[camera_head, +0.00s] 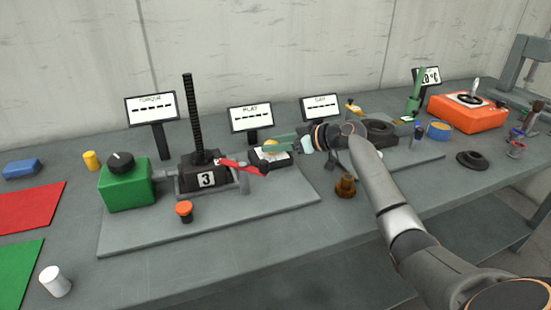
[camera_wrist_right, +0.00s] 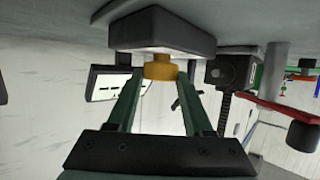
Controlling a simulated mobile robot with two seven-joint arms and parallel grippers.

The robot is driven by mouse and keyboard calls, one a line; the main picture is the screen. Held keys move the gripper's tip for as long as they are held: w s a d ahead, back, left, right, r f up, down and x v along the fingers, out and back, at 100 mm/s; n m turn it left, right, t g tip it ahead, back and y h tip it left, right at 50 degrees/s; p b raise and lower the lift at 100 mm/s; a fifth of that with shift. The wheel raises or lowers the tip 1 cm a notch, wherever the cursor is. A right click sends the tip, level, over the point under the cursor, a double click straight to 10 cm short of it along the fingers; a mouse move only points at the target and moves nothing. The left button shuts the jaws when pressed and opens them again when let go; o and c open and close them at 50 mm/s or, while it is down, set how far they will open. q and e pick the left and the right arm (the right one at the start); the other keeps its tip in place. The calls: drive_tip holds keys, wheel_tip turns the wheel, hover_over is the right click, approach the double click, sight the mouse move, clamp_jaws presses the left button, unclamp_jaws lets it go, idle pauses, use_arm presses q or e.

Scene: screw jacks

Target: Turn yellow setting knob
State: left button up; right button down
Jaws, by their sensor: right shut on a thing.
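The yellow setting knob (camera_wrist_right: 160,68) is on the side of a dark block (camera_wrist_right: 162,30) in the right wrist view. In the head view a bit of the yellow knob (camera_head: 270,142) shows above a small black-and-white unit (camera_head: 268,159) below the PLAY display. My right gripper (camera_head: 277,147) reaches it from the right, and its green fingers are shut on the knob, one on each side. The fingers partly hide the knob in the head view. My left gripper is not in view.
Left of the knob stands the screw jack (camera_head: 204,175) marked 3, with a red crank handle (camera_head: 241,166). A green box (camera_head: 127,187) with a black knob is farther left. A brown brass-like part (camera_head: 345,186) stands below my right arm. The PLAY display (camera_head: 250,118) stands behind.

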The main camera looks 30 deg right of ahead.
drive_tip(key=shift+f+n+g+y+b, duration=0.1)
drive_tip(key=shift+n+g+y+b, duration=0.2)
drive_tip(key=shift+n+y+b, duration=0.5)
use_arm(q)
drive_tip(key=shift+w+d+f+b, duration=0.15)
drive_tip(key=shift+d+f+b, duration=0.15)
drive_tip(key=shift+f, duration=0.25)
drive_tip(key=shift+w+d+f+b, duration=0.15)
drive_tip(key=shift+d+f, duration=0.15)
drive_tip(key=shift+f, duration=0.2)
use_arm(e)
drive_tip(key=shift+d, duration=0.1)
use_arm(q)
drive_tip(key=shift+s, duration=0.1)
use_arm(e)
drive_tip(key=shift+g, duration=0.3)
drive_tip(key=shift+c, duration=1.5)
unclamp_jaws()
use_arm(q)
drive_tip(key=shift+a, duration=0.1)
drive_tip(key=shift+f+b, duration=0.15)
drive_tip(key=shift+b, duration=0.2)
use_arm(e)
drive_tip(key=v, duration=1.2)
drive_tip(key=shift+s+d+r, duration=0.15)
drive_tip(key=shift+s+r, duration=0.05)
